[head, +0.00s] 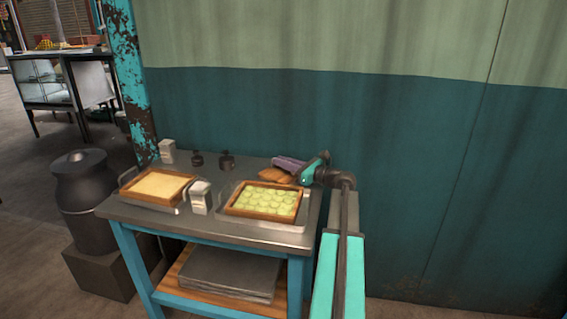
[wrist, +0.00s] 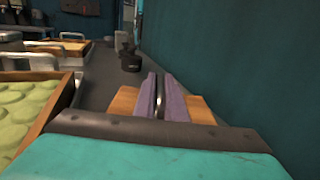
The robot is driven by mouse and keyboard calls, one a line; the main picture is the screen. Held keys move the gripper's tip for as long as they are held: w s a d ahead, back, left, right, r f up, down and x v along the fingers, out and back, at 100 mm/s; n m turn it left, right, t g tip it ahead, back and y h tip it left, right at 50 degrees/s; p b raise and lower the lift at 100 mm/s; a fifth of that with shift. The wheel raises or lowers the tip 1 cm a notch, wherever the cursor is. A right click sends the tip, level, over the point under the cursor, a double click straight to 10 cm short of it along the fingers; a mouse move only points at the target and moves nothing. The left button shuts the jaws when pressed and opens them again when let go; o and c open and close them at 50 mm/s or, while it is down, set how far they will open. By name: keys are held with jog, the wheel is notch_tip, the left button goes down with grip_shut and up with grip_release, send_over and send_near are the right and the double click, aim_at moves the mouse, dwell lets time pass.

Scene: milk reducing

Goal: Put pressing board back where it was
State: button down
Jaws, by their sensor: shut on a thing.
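The pressing board (head: 276,175) is a flat orange-brown wooden piece at the back right of the metal table, behind the tray with green rounds. It also shows in the wrist view (wrist: 124,100), on both sides of my purple fingers. My gripper (head: 284,162) is shut on the board's thin upright grip, which shows between the fingers (wrist: 160,90). The fingers and wrist hide part of the board. I cannot tell whether it touches the tabletop.
A wooden frame with green rounds (head: 262,201) sits in a metal tray just in front. A frame of pale yellow stuff (head: 157,186) stands left. A wall (head: 380,120) rises close behind the table.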

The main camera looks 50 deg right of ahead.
jog(key=shift+f, duration=0.1)
jog(key=c, duration=1.8)
grip_release()
jog(key=shift+r, duration=0.2)
jog(key=s, duration=0.4)
jog(key=s+d, duration=0.1)
jog(key=s, duration=0.3)
jog(key=s+d, duration=0.1)
jog(key=s, duration=0.3)
jog(key=shift+f, duration=0.1)
